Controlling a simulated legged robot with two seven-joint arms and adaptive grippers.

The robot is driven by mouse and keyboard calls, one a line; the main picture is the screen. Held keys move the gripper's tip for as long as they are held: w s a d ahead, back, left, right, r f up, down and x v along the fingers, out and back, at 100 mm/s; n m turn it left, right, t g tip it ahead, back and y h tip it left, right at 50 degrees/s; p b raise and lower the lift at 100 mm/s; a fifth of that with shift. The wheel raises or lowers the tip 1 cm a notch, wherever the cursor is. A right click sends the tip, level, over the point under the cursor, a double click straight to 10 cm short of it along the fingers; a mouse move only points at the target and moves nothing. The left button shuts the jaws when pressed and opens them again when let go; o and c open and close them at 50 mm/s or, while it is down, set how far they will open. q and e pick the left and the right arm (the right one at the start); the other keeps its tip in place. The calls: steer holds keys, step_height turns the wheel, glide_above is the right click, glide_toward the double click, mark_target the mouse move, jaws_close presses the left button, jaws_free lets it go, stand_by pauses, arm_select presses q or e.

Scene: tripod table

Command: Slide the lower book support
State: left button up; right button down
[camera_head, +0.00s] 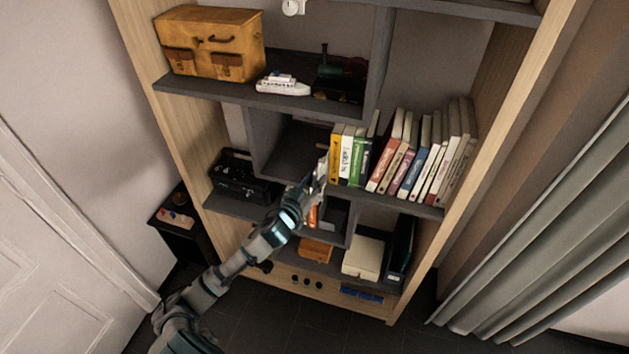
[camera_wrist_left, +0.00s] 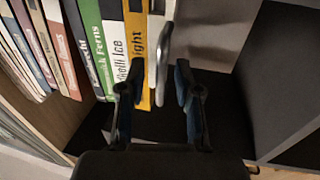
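The book support (camera_wrist_left: 163,58) is a thin, pale metallic upright plate at the end of the book row in the left wrist view. It stands beside the yellow book (camera_wrist_left: 137,35). My left gripper (camera_wrist_left: 157,78) is open, with one finger on each side of the support's near edge. I see a gap on the right side; contact on the left is unclear. In the head view my left gripper (camera_head: 318,182) is at the left end of the book row, and it largely hides the support. My right gripper is not in view.
The row of books (camera_head: 410,160) stands on the middle shelf, several leaning at the right. A dark divider (camera_wrist_left: 275,75) stands right of the gripper in the wrist view. A black device (camera_head: 243,178) sits on the shelf at left. A white box (camera_head: 362,257) is below.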

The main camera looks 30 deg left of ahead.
arm_select(q)
steer(key=shift+a+f, duration=0.1)
steer(key=shift+a, duration=0.05)
steer(key=s, duration=1.2)
steer(key=shift+d, duration=0.25)
